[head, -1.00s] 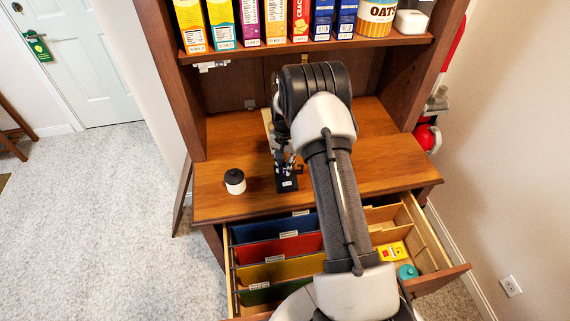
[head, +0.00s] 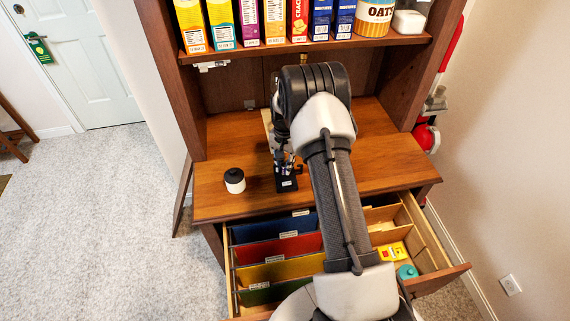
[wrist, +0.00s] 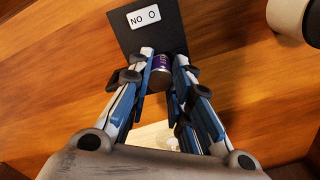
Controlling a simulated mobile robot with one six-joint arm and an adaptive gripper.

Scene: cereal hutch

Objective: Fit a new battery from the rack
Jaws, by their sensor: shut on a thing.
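My gripper (wrist: 160,68) is shut on a small cylinder, the battery (wrist: 161,63), which has a purple label and a dark end. In the head view my gripper (head: 284,166) is low over the wooden counter, partly hidden by my arm. A black plate with a white label, seemingly the rack (wrist: 150,36), lies right by the fingertips in the wrist view; it also shows in the head view (head: 287,185). The label appears to read "NO O". I cannot tell whether the battery touches the rack.
A white jar with a black lid (head: 234,181) stands left of the rack on the counter (head: 370,150). Below, an open drawer (head: 445,280) holds coloured dividers, a yellow packet (head: 392,252) and a teal item (head: 407,271). A shelf (head: 330,48) of boxes hangs above.

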